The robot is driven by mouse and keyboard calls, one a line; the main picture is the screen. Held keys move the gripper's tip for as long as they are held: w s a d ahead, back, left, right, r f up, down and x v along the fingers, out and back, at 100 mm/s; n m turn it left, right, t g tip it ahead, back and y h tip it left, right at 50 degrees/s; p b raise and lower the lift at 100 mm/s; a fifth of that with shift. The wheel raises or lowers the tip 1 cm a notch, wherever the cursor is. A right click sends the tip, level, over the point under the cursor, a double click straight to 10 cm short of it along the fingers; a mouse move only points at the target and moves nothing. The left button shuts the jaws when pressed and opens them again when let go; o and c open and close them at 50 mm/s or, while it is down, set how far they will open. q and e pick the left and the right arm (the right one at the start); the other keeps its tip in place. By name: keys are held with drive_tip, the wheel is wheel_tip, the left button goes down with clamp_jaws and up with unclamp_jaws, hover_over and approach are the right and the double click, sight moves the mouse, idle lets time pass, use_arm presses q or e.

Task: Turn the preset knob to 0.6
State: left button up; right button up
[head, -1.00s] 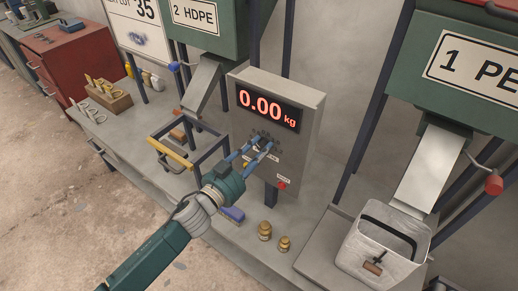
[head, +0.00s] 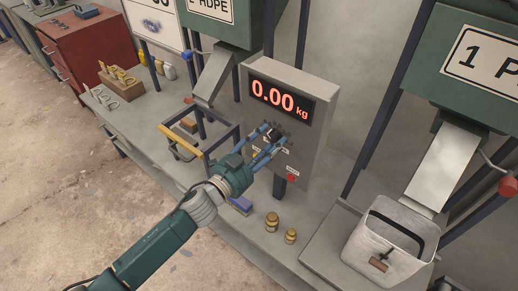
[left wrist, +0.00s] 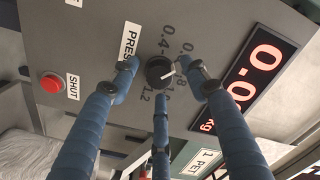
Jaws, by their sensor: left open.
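The preset knob (left wrist: 160,70) is a round black dial with a white pointer on the grey panel (left wrist: 110,30). In the left wrist view its pointer aims right, toward the marks around 0.8 and 1.0; fingers hide part of the scale. My left gripper (left wrist: 161,76) is open, its blue fingers spread around the knob; I cannot tell whether they touch it. In the head view my left gripper (head: 272,140) is at the panel front, below the display (head: 280,100) reading 0.00 kg. My right gripper is not in view.
A red shut button (head: 291,177) sits low on the panel, near the gripper. Two brass weights (head: 272,221) stand on the bench below. A yellow-barred frame (head: 186,147) stands left of the panel. A grey bin (head: 388,245) stands at right under a chute.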

use_arm(q)
drive_tip(key=v, duration=1.1)
drive_tip(key=shift+s, duration=0.25)
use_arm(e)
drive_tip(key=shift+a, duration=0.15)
use_arm(q)
drive_tip(key=shift+w+a, duration=0.1)
drive_tip(key=shift+a, duration=0.05)
